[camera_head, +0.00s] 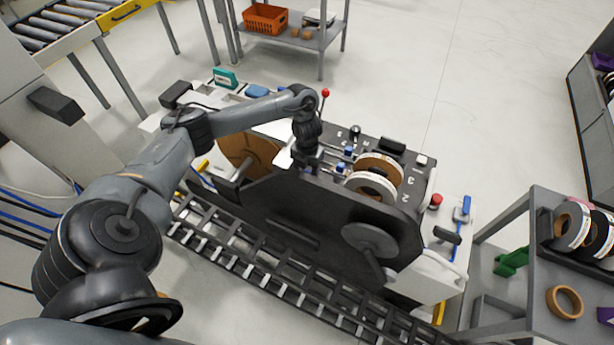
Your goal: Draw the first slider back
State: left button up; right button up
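The edge banding machine (290,225) stands in the middle, with a dark front plate and a row of banding rolls behind it. I cannot tell which is the first slider. My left gripper (304,163) points down over the machine, just left of these parts. Its fingertips are small and dark against the machine, so their opening and any contact are unclear. My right gripper is out of view.
A white roll (371,187) and a brown-white roll (381,166) stand close right of the gripper. A red-knobbed lever (325,94) rises behind it. A grey cart (497,290) with tape rolls stands at right. A slatted conveyor (235,257) runs along the front.

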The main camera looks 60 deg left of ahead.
pick_arm(q)
jog(key=shift+f, duration=1.15)
grip_shut()
